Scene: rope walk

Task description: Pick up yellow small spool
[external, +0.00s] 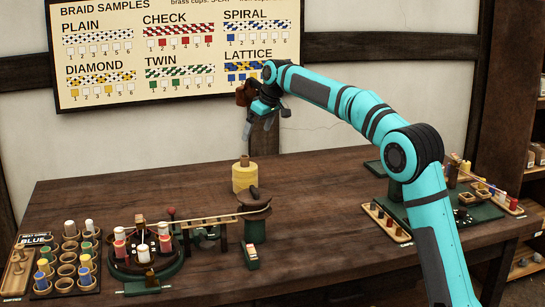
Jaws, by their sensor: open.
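My gripper (264,120) is open and empty, held high above the back of the table in front of the wall. A small spool with a yellow top (86,262) stands in the cup rack (67,290) at the front left, far from my gripper. Another small yellow spool (466,167) shows on the green stand at the right, partly crowded by others. A much larger yellow spool (245,178) stands upright mid-table, below my gripper and clear of it.
A round braiding stand (118,268) with red and white spools sits right of the rack. A wooden bridge (208,222) and a dark round post (254,204) stand mid-table. A green board (468,216) with spools is at the right. The table's back left is bare.

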